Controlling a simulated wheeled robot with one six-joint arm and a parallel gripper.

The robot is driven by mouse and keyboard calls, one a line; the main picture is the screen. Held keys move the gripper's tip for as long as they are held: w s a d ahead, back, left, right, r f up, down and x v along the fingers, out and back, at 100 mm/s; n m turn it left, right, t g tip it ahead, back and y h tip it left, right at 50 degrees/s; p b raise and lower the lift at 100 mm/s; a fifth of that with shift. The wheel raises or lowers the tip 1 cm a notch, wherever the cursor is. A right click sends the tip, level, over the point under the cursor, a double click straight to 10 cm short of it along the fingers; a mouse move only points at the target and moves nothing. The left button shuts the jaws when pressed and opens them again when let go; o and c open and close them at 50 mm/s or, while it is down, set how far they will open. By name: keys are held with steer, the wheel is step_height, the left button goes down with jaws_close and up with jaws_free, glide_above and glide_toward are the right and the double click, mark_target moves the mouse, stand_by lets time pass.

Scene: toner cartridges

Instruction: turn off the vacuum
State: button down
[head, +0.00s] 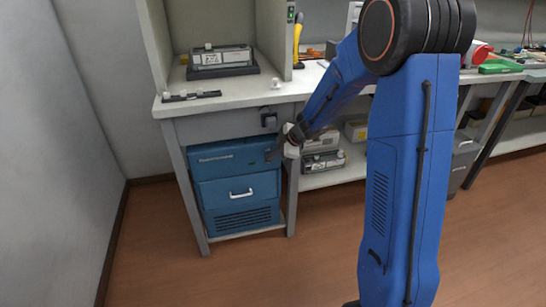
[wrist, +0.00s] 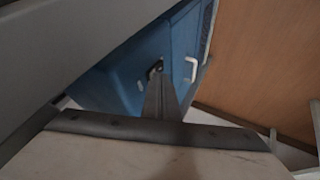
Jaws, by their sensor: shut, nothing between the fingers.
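The vacuum looks to be the blue unit (head: 238,190) under the bench at the left, with a white handle (head: 240,194) and dark vent slots low on its front. It also shows in the wrist view (wrist: 120,82). My gripper (head: 274,154) is shut and empty at the upper right of the blue front. In the wrist view its narrow fingertips (wrist: 159,76) reach a small dark switch-like part (wrist: 155,68) on the blue face. I cannot tell whether they touch it or which way it is set. In the head view my gripper hides that part.
A dark box (head: 269,120) is fixed under the benchtop just above my gripper. A bench leg (head: 292,195) stands close to its right. Grey cartridges (head: 323,161) lie on the lower shelf. A printer cartridge (head: 221,58) sits on a dark stand on the bench. The floor in front is clear.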

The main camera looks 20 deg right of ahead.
steer(key=shift+w+r, duration=0.2)
steer(key=shift+r, duration=0.05)
steer(key=shift+r, duration=0.75)
steer(key=s+v, duration=0.1)
steer(key=v, duration=1)
steer(key=shift+s+a, duration=0.2)
steer(key=shift+s, duration=0.25)
